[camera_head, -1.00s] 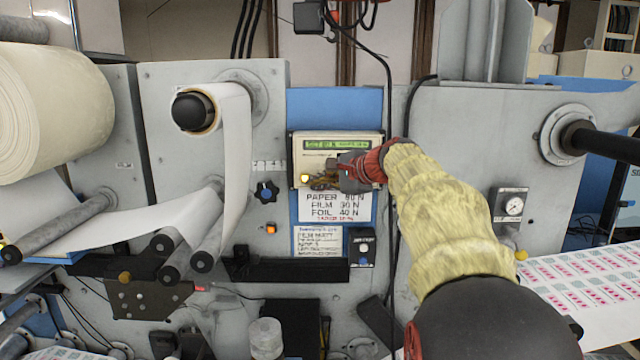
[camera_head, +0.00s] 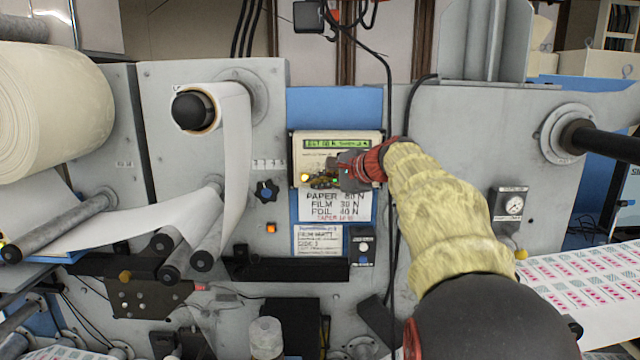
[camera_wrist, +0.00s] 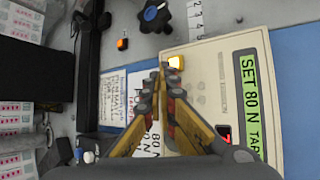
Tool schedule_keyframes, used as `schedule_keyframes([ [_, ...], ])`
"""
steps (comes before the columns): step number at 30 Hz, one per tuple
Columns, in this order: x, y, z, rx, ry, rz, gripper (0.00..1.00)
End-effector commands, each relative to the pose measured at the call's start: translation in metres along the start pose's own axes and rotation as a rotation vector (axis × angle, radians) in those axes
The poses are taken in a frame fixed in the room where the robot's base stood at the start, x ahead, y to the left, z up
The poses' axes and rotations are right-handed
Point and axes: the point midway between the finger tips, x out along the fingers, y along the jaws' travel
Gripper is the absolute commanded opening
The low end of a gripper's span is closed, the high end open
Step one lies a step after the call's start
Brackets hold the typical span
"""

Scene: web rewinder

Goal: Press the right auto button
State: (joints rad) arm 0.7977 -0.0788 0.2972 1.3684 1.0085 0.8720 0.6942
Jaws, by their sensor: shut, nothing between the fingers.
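The cream control panel (camera_head: 297,155) has a green display (camera_head: 337,144); in the wrist view the display (camera_wrist: 252,95) reads "SET 80 N TA…". A lit yellow button (camera_head: 305,177) is at the panel's lower left; it also shows in the wrist view (camera_wrist: 175,62). My gripper (camera_head: 314,182) is shut and empty in front of the panel's lower edge. In the wrist view its fingertips (camera_wrist: 162,69) are close beside the yellow button; I cannot tell if they touch it. A small red light (camera_wrist: 224,132) is near the display. No "auto" label is readable, and my gripper hides part of the lower panel.
Paper labels (camera_head: 335,206) and a small switch box (camera_head: 361,246) are below. A black cable (camera_head: 389,90) hangs just right of the panel. Paper rollers (camera_head: 168,272) stand out at lower left.

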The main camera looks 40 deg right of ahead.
Motion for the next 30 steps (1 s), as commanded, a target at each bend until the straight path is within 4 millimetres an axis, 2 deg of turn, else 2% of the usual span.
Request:
schedule_keyframes([
  [17,-0.010,0.007,0.007,-0.001,0.000,-0.001,0.00],
  [30,-0.036,0.027,0.026,0.000,0.000,-0.001,0.00],
])
